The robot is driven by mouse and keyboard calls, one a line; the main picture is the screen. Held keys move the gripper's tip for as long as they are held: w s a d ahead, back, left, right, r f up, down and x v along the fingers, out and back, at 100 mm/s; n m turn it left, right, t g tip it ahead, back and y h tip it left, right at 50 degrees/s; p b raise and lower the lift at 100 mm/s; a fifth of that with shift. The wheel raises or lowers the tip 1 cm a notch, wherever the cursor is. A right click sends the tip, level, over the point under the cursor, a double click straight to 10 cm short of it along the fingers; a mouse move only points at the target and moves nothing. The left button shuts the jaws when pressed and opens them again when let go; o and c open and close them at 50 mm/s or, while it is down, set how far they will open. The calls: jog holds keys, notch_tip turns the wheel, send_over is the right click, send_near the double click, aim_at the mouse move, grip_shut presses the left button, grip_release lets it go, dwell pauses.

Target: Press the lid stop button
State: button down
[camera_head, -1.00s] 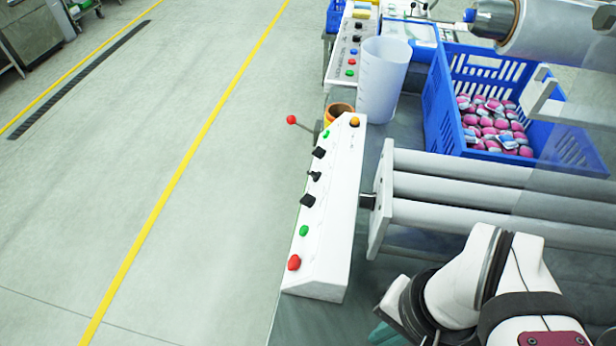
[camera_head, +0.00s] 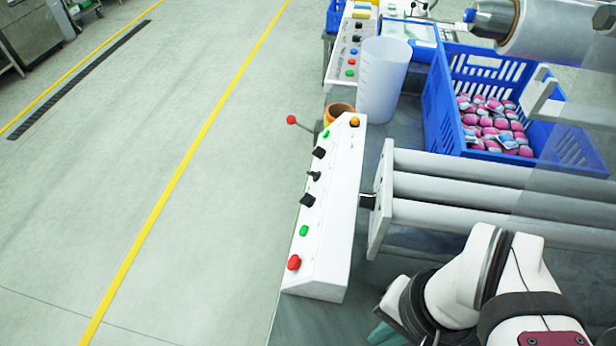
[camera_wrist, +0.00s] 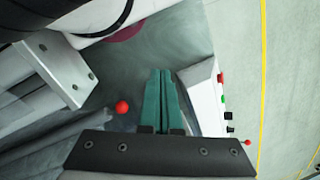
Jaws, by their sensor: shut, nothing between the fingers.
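A white sloped control panel (camera_head: 327,215) stands at the left edge of the bench. It carries a red button (camera_head: 294,262) at its near end, two green buttons, black switches and an orange button at its far end. No readable label shows which one is the lid stop. The panel is at the right in the wrist view, with its red button (camera_wrist: 221,77) seen from the side. My gripper (camera_wrist: 160,75) has teal fingers, shut and empty, to the left of the panel and apart from it. In the head view its fingertips (camera_head: 384,334) show low, right of the panel.
White rollers (camera_head: 460,185) lie right of the panel. A blue crate (camera_head: 436,105) of pink packs and a translucent beaker (camera_head: 384,80) stand behind. A red-knobbed lever (camera_head: 292,119) sticks out left. A red ball (camera_wrist: 122,107) shows left of my fingers in the wrist view.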

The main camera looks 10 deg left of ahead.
jog(key=n+t+h, duration=0.6)
jog(key=n+h, duration=0.4)
jog(key=n, duration=0.7)
send_over(294, 263)
jog(key=a, duration=0.2)
notch_tip(294, 263, down, 6)
jog(key=a+f+n+t+y, duration=0.1)
jog(key=a+f+n+t, duration=0.2)
jog(key=a, duration=0.6)
jog(key=shift+s+f+n+t, duration=0.3)
jog(key=shift+f+n+t, duration=0.15)
jog(key=shift+n, duration=0.35)
jog(key=shift+f, duration=0.1)
jog(key=d+f, duration=0.5)
jog(key=d, duration=0.2)
